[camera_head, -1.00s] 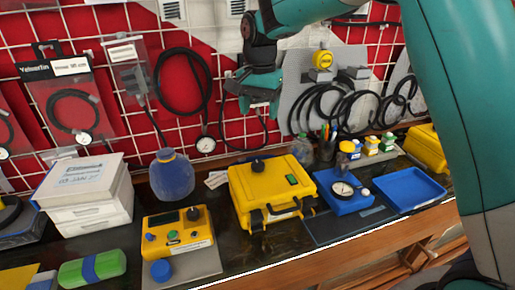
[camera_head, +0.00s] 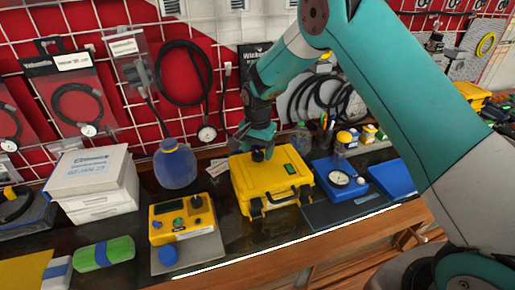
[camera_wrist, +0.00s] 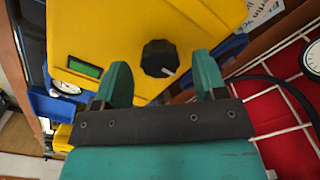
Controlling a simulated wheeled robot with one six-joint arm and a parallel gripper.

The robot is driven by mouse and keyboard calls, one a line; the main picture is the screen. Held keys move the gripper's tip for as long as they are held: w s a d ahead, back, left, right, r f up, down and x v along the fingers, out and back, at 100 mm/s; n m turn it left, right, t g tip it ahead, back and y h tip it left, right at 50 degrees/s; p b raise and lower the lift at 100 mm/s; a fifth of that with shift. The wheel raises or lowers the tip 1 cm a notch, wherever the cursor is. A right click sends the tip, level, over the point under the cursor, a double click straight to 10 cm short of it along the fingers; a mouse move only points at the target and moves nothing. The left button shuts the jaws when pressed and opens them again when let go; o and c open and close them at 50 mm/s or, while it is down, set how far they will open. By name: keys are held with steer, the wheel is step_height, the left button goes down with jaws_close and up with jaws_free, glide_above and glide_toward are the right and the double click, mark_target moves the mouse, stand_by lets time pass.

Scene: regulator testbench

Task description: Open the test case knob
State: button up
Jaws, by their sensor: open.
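The yellow test case (camera_head: 269,183) stands on the dark bench top in the middle of the head view. Its black knob (camera_head: 257,155) is on the top face, beside a green button or display. My gripper (camera_wrist: 160,75) is open, with one teal finger on each side of the picture and the knob showing between and just beyond the tips. In the head view my gripper (camera_head: 258,140) is right above the knob. I cannot tell whether it touches.
A yellow control box (camera_head: 182,218) with its own knob stands left of the case, and a blue jug (camera_head: 176,165) stands behind it. A blue gauge box (camera_head: 345,185) is close on the right. Cables hang on the red wall behind.

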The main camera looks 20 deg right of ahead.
steer(key=shift+f, duration=0.55)
steer(key=c, duration=0.9)
